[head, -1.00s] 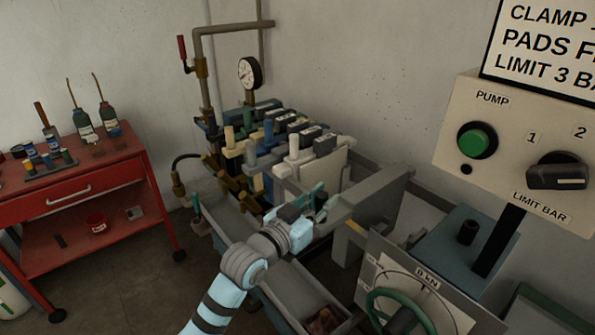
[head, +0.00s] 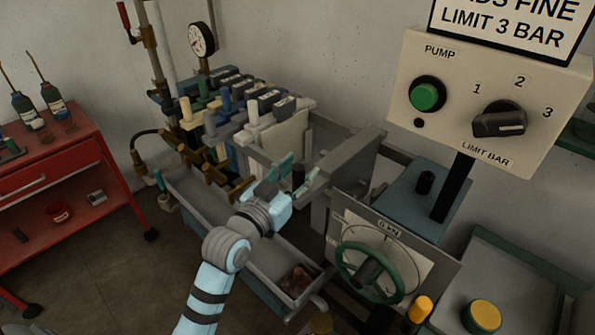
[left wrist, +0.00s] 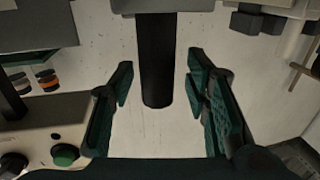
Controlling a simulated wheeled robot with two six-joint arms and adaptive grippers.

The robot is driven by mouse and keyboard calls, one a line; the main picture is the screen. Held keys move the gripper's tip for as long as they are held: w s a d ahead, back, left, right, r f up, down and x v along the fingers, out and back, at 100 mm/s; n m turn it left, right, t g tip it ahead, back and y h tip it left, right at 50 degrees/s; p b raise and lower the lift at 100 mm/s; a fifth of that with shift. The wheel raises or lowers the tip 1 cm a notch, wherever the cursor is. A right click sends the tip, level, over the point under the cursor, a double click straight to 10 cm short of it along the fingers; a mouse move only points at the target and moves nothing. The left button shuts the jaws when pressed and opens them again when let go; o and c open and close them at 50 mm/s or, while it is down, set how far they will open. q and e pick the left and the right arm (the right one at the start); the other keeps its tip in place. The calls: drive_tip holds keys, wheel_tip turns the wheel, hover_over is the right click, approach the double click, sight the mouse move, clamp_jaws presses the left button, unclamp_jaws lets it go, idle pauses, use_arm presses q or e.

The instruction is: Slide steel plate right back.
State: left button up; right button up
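A grey steel plate (head: 350,157) stands upright at the right end of the row of plates in the head view, to the right of my left gripper. My left gripper (head: 292,174) is beside its left end. In the left wrist view my left gripper (left wrist: 160,85) is open. A dark round post (left wrist: 157,60) stands between its two green fingers, with a gap on each side. The post joins a grey block (left wrist: 170,6) at the picture's top; I cannot tell whether this is the same plate. My right gripper is not in view.
A grey trough (head: 270,255) runs below the plates. A green handwheel with a dial (head: 385,250) and a pump control panel (head: 490,100) stand at the right. A red cart (head: 60,180) stands far left.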

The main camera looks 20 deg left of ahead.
use_arm(q)
drive_tip(key=s+a, duration=0.2)
drive_tip(key=s, duration=0.9)
drive_tip(key=shift+s, duration=0.4)
drive_tip(key=shift+a, duration=0.1)
